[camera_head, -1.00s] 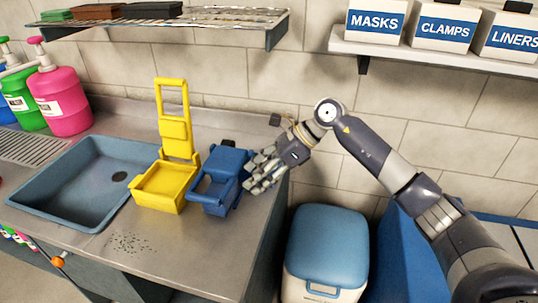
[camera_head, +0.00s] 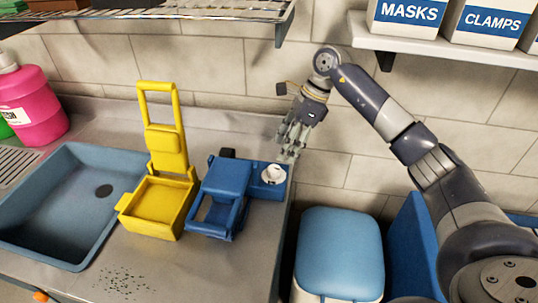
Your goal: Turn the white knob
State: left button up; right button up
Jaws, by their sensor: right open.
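The white knob (camera_head: 273,174) sits on a small blue base at the right end of the counter, beside the blue folding device (camera_head: 221,196). My right gripper (camera_head: 290,150) is open and empty, just above and to the right of the knob, with its fingers pointing down. I see a small gap between the fingertips and the knob in the picture, but cannot tell the depth exactly. My left gripper is not in view.
A yellow folding device (camera_head: 160,207) stands left of the blue one, next to a blue-grey sink (camera_head: 60,250). A blue-lidded bin (camera_head: 340,255) stands right of the counter. A wire shelf (camera_head: 200,14) and a shelf with labelled boxes (camera_head: 470,54) hang above.

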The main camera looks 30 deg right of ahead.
aim_at(275, 167)
jog(key=x, duration=0.1)
jog(key=p+x, duration=0.1)
jog(key=x, duration=0.1)
jog(key=shift+s+a+f, duration=0.3)
jog(key=shift+a, duration=0.05)
jog(key=shift+p+x, duration=0.4)
jog(key=shift+x, duration=0.8)
jog(key=shift+w+f, duration=0.2)
jog(key=shift+f, duration=0.15)
jog(key=shift+a+f, duration=0.1)
jog(key=shift+f, duration=0.05)
jog(key=c, duration=0.9)
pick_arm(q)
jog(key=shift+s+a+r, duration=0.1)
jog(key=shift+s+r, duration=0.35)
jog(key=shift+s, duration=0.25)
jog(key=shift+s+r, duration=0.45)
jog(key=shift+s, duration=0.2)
pick_arm(e)
jog(key=shift+c, duration=0.7)
